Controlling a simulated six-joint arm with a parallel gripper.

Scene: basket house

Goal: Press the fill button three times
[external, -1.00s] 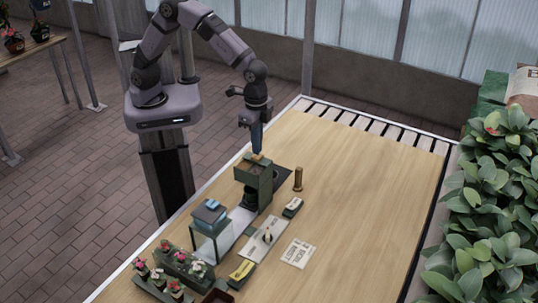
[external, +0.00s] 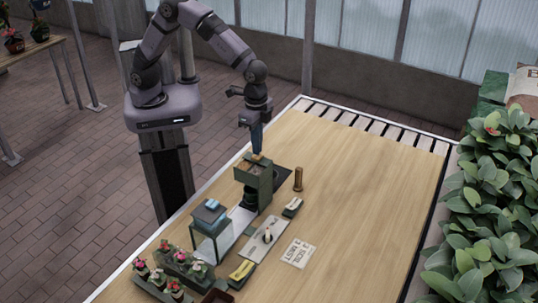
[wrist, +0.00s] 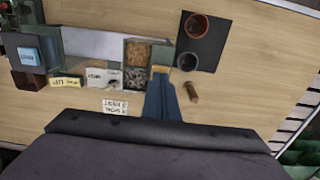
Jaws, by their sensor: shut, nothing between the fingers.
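My gripper (external: 257,150) is shut and empty, pointing down over the top of the green dispenser box (external: 265,186). A small yellow-orange piece (external: 256,157), which looks like the fill button, lies right under the fingertips. It also shows in the wrist view (wrist: 160,69), just beyond my fingertips (wrist: 159,78). The fingers partly cover it. I cannot tell whether they touch it or whether it is pressed down. The dispenser's two bins show in the wrist view, one with brown bits (wrist: 137,51) and one with grey bits (wrist: 136,77).
A dark mat (wrist: 213,45) holds a reddish-brown pot (wrist: 196,27) and a dark pot (wrist: 186,62). Cards, a glass-sided box (external: 211,240) and potted flowers stand nearer the front. The table's right side is clear.

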